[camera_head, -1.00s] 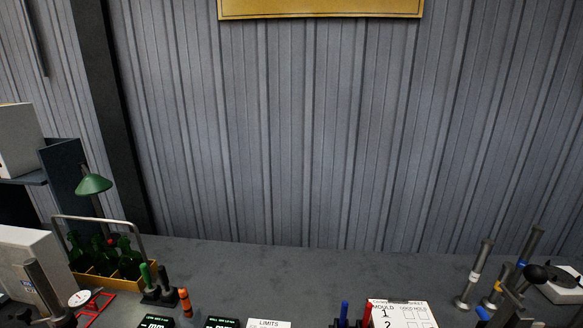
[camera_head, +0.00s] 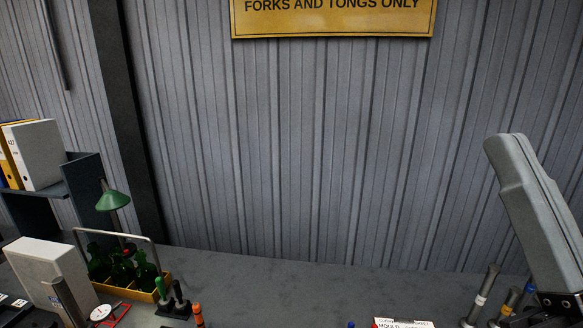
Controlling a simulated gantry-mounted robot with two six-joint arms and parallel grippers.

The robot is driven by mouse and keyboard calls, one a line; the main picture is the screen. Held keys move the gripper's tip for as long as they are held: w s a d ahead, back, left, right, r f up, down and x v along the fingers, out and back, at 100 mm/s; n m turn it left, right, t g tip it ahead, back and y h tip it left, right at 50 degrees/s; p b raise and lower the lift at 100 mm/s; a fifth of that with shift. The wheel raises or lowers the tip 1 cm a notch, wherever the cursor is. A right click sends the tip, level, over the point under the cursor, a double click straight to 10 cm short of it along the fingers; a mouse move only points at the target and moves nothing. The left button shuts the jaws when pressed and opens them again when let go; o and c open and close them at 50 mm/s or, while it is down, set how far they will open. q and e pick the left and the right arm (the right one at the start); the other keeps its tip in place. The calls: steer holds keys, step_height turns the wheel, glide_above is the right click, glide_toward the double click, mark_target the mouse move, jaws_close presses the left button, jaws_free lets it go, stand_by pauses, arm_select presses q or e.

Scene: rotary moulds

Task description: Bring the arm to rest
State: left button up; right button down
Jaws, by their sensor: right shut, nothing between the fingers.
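My right gripper (camera_head: 520,155) stands at the right side of the head view, grey and pointing up and slightly left. Its two fingers lie together, shut, with nothing seen between them. It is in front of the corrugated wall, above the tools at the right of the bench, and looks clear of them. My left gripper is not in view.
A bottle carrier with green bottles (camera_head: 122,268), a green lamp (camera_head: 113,200) and a pale box (camera_head: 52,280) stand at the left. Upright metal tools (camera_head: 482,296) stand at the right. The middle of the grey bench (camera_head: 300,285) is clear. A yellow sign (camera_head: 332,18) hangs above.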

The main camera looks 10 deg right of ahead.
arm_select(q)
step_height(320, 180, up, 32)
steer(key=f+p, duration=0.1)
steer(key=p, duration=2.8)
arm_select(e)
step_height(320, 180, up, 32)
arm_select(q)
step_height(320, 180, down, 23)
steer(key=b, duration=2.3)
steer(key=shift+b, duration=0.4)
arm_select(e)
step_height(320, 180, down, 24)
steer(key=shift+r+y, duration=0.15)
steer(key=shift+y, duration=0.15)
